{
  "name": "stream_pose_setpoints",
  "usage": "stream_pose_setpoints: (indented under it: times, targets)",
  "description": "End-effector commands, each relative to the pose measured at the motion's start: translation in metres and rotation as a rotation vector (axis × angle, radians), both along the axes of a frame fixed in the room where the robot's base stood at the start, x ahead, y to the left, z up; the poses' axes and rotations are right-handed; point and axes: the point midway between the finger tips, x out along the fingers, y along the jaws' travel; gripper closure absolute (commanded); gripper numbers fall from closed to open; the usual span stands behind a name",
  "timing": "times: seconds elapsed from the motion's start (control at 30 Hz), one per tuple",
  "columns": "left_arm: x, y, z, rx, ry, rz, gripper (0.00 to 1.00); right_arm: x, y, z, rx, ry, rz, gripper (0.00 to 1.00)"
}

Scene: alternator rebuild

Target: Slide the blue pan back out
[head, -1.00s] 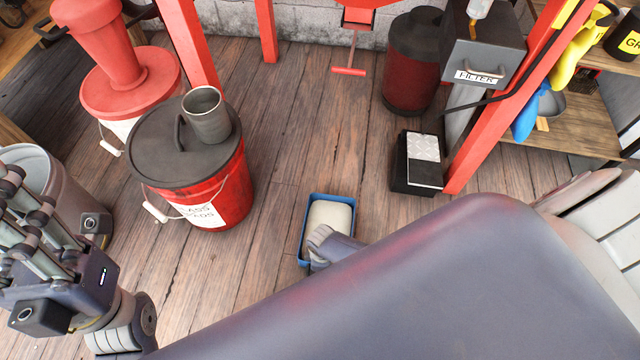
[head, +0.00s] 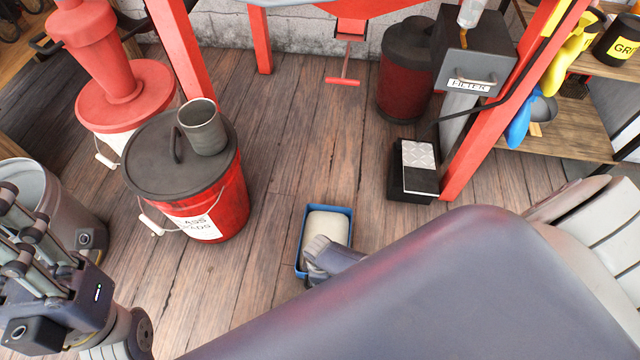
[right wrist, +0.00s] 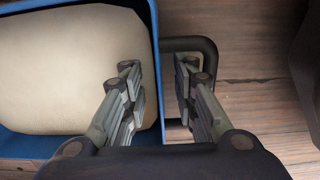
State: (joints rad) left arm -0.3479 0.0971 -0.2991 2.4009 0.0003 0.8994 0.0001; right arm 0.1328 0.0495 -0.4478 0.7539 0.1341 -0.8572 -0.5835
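The blue pan (head: 299,250) is on the wooden floor with a cream block or filling inside it. In the right wrist view, the pan's blue wall (right wrist: 157,70) and a dark loop handle (right wrist: 208,48) on its side are close up. My right gripper (right wrist: 158,95) is open at this wall. One finger is over the pan's inside, the other in the handle loop, with gaps to the wall. My right forearm hides the pan's near corner in the head view. My left gripper (head: 22,225) is at the far left, away from the pan; its fingertips are unclear.
A red bucket (head: 225,205) with a dark lid and a metal cup (head: 203,128) stands left of the pan. A black box with a metal plate (head: 418,155) sits to the right, beside a red post (head: 480,130). Floor beyond the pan is clear.

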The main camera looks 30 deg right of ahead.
Motion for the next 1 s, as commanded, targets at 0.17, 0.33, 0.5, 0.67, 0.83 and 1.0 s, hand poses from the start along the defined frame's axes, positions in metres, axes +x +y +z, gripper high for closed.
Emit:
stream_pose_setpoints:
  times: [0.17, 0.33, 0.5, 0.67, 0.83, 1.0]
  targets:
    - [0.000, 0.000, -0.001, 0.001, 0.002, -0.001, 0.60, -0.001, 0.000, 0.011, 0.001, 0.000, 0.000, 0.72]
    - [0.000, 0.000, -0.001, 0.003, 0.002, -0.001, 0.60, -0.001, 0.000, 0.027, 0.001, -0.001, 0.000, 0.72]
    - [0.000, -0.001, -0.001, 0.003, 0.002, -0.001, 0.60, -0.001, 0.000, 0.046, 0.001, -0.002, 0.001, 0.72]
    - [0.000, -0.001, -0.001, 0.003, 0.002, -0.001, 0.60, 0.000, 0.000, 0.065, 0.001, -0.002, 0.001, 0.72]
    - [0.000, -0.001, -0.001, 0.003, 0.002, -0.001, 0.60, 0.000, 0.000, 0.087, 0.000, -0.001, 0.000, 0.72]
    - [0.000, -0.001, -0.001, 0.003, 0.002, -0.001, 0.60, 0.000, 0.000, 0.105, 0.000, -0.001, 0.001, 0.72]
